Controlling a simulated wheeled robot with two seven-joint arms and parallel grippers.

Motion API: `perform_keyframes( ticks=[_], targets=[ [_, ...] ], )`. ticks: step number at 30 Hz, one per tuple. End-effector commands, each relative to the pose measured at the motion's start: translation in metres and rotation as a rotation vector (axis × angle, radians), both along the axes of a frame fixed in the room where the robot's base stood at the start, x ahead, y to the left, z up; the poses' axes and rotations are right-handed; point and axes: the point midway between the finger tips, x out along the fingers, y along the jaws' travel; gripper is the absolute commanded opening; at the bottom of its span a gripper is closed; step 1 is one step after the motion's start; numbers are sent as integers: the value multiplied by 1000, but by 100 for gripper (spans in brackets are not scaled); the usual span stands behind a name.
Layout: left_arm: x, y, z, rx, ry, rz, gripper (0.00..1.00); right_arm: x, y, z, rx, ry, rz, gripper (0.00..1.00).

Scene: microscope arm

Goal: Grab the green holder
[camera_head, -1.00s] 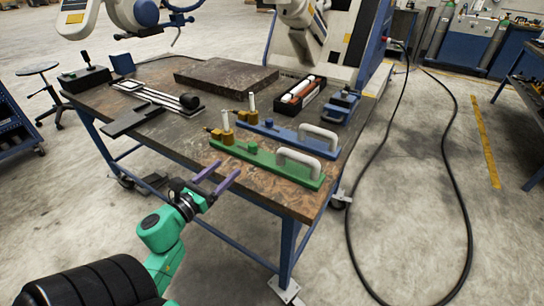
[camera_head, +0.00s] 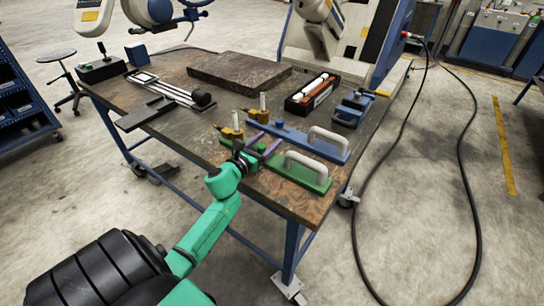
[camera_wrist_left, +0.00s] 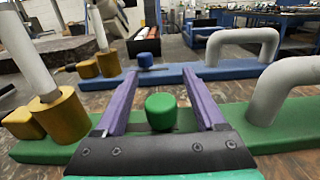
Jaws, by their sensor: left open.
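The green holder (camera_head: 298,179) lies near the front edge of the table, a long green bar with a grey handle (camera_head: 307,166) at its right and brass parts with a white rod at its left. My left gripper (camera_head: 264,143) is over its middle, open, with purple fingers. In the left wrist view the open fingers (camera_wrist_left: 160,88) reach out on either side of the holder's green knob (camera_wrist_left: 161,111). Whether they touch the knob cannot be told. The holder's bar (camera_wrist_left: 290,122) is partly hidden behind the gripper. My right gripper is not in view.
A similar blue holder (camera_head: 325,149) lies just behind the green one, close to the fingertips. A black tray with rods (camera_head: 312,94), a blue block (camera_head: 351,109) and a dark slab (camera_head: 239,76) sit farther back. The front left of the table (camera_head: 180,140) is clear.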

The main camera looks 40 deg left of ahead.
Motion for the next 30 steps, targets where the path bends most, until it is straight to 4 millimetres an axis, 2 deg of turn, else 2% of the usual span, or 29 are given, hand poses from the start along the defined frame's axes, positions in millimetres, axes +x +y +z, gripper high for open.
perform_keyframes(
  ticks=[3, 5, 6, 9, 30],
  targets=[
    [-1, 0, -1, 0, 0, 0, 72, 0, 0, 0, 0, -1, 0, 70],
    [-1, 0, -1, 0, 0, 0, 49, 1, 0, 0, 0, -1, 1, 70],
    [-1, 0, -1, 0, 0, 0, 34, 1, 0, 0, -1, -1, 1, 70],
    [-1, 0, -1, -1, 0, 0, 0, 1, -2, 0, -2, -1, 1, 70],
    [-1, 0, -1, -1, 1, 0, 0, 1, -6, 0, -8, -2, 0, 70]
  ],
)
